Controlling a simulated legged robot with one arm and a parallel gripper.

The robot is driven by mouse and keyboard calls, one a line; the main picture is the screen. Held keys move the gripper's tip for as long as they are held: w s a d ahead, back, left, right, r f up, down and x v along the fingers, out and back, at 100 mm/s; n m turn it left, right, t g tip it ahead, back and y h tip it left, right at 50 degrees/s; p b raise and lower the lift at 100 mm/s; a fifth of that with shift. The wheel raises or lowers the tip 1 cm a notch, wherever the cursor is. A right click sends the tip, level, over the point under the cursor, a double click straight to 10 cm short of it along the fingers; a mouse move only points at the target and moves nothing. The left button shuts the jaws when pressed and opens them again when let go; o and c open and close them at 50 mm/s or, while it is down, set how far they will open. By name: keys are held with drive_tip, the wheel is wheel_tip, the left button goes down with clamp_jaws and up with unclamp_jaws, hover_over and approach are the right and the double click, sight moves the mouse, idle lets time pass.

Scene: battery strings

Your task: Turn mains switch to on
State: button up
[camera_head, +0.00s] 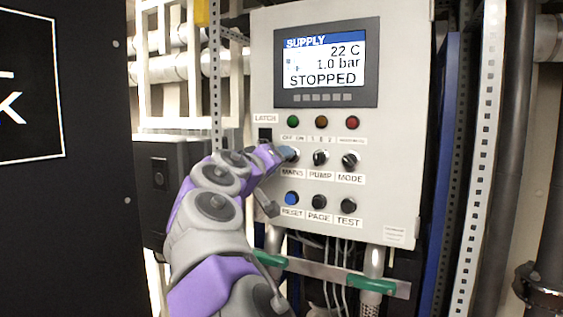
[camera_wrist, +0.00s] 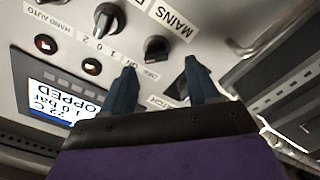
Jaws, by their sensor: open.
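The mains switch is a black rotary knob (camera_wrist: 157,48) above the MAINS label on the grey control panel; the wrist view shows it upside down. In the head view the knob (camera_head: 293,157) is partly covered by my gripper (camera_head: 283,153). My gripper's two dark blue fingers are open. In the wrist view my gripper (camera_wrist: 160,72) has its fingertips on either side of the knob's line, just short of it, with nothing held. Its OFF/ON marks are small, and I cannot tell which one the knob points to.
The panel display (camera_head: 326,62) reads SUPPLY and STOPPED. The pump knob (camera_head: 320,157) and mode knob (camera_head: 350,160) sit to the right. The blue reset button (camera_head: 291,198) is below. A latch switch (camera_head: 265,134) is at upper left.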

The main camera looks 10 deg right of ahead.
drive_tip(key=v, duration=1.3)
drive_tip(key=shift+p, duration=0.35)
drive_tip(key=shift+d+f, duration=0.1)
